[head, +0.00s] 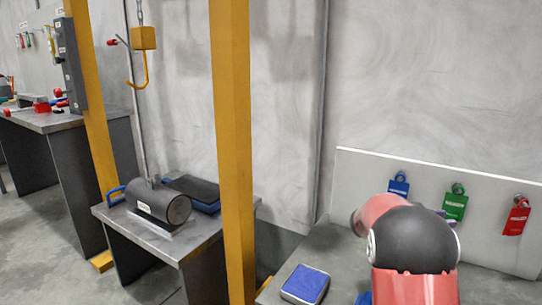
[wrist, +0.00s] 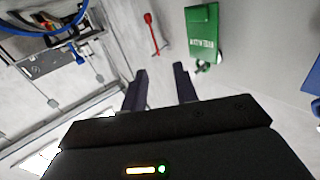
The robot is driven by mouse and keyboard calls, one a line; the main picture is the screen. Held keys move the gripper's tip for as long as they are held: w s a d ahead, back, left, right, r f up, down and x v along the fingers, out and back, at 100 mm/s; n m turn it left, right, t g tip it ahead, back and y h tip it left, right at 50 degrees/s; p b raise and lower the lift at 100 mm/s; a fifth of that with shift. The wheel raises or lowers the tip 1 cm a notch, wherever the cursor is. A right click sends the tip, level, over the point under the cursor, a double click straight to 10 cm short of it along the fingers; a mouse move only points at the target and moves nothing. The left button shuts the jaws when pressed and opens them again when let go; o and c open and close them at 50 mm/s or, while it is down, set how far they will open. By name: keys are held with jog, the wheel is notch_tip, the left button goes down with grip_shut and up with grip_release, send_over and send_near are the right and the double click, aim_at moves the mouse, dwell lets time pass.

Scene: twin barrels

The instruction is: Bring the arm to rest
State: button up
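My arm (head: 412,240), pink-red with a black joint, reaches up at the lower right of the head view, in front of the pale board. My gripper (wrist: 160,69) shows in the wrist view with its two dark fingers apart and nothing between them. In the head view it is mostly hidden behind my arm. Beyond the fingers in the wrist view are a green tag (wrist: 203,35) and a thin red item (wrist: 154,36); neither is seen to be held.
A pale board (head: 480,205) carries blue (head: 398,185), green (head: 455,202) and red (head: 517,216) tags. A blue-topped box (head: 305,284) lies on the bench below. A dark barrel (head: 155,203) sits on the left table, under a yellow hook (head: 143,70). A yellow post (head: 232,140) stands between.

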jog(key=w+a+r+n+t+y, duration=0.4)
jog(key=a+r+n+t+y, duration=0.25)
jog(key=t, duration=0.45)
jog(key=s+a+r+n+t+y, duration=0.1)
jog(key=s+a+n+y, duration=0.35)
jog(key=a, duration=0.45)
jog(key=s+a+r+n+t+y, duration=0.1)
jog(key=s+a+n+y, duration=0.2)
jog(key=s+a+y, duration=0.4)
jog(key=s+a+f+n+g, duration=0.2)
jog(key=s+f+g, duration=0.2)
jog(key=s, duration=0.7)
jog(key=s+a+f+n+g, duration=0.1)
jog(key=s+a+f+g, duration=0.2)
jog(key=s+f, duration=0.5)
jog(key=s+g, duration=0.1)
jog(key=s, duration=0.3)
jog(key=shift+f+n, duration=0.15)
jog(key=shift+n, duration=0.25)
